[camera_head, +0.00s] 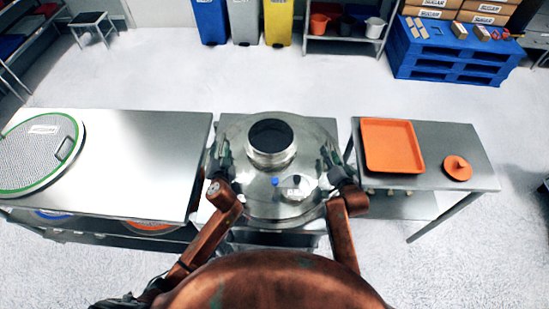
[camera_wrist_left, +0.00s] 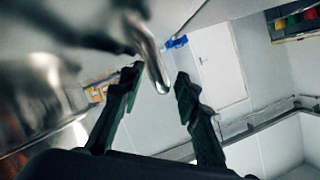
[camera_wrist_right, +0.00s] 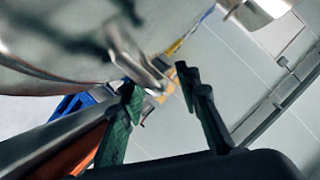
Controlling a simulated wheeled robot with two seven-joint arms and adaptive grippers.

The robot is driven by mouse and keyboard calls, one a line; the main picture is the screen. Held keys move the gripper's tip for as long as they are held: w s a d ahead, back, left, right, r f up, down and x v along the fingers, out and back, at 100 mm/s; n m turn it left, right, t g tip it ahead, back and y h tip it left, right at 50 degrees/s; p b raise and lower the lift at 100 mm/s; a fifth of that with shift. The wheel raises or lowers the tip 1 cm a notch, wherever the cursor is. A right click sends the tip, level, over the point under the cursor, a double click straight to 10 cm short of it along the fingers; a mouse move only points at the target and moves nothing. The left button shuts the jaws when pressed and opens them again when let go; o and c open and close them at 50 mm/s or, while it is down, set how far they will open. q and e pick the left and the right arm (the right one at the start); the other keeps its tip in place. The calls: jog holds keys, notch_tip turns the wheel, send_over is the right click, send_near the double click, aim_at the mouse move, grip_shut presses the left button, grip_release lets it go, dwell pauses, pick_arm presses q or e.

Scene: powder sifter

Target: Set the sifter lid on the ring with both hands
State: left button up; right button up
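The sifter lid (camera_head: 240,190) is a shiny round metal cover with a wide dark-mouthed collar (camera_head: 271,143), a small blue part and a small round port. It is over the middle table; the ring is not distinguishable below it. My left gripper (camera_head: 222,163) is at its left edge and my right gripper (camera_head: 332,165) at its right edge. In the left wrist view, the left gripper (camera_wrist_left: 158,78) has spread fingers, with a metal handle (camera_wrist_left: 153,66) showing between the tips. In the right wrist view, the right gripper (camera_wrist_right: 157,82) is also spread, with a handle (camera_wrist_right: 133,58) near its tips.
A green-rimmed mesh screen (camera_head: 30,160) lies on the left steel table (camera_head: 145,160). The right table (camera_head: 425,182) holds an orange tray (camera_head: 391,146) and an orange round piece (camera_head: 457,168). Bins, a shelf and a blue pallet (camera_head: 455,60) stand at the back.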

pick_arm(q)
grip_shut()
pick_arm(e)
grip_shut()
dwell(0.4)
pick_arm(q)
jog(key=shift+w+r, duration=0.15)
jog(key=shift+r, duration=0.2)
pick_arm(e)
jog(key=shift+w+r, duration=0.15)
jog(key=shift+r, duration=0.25)
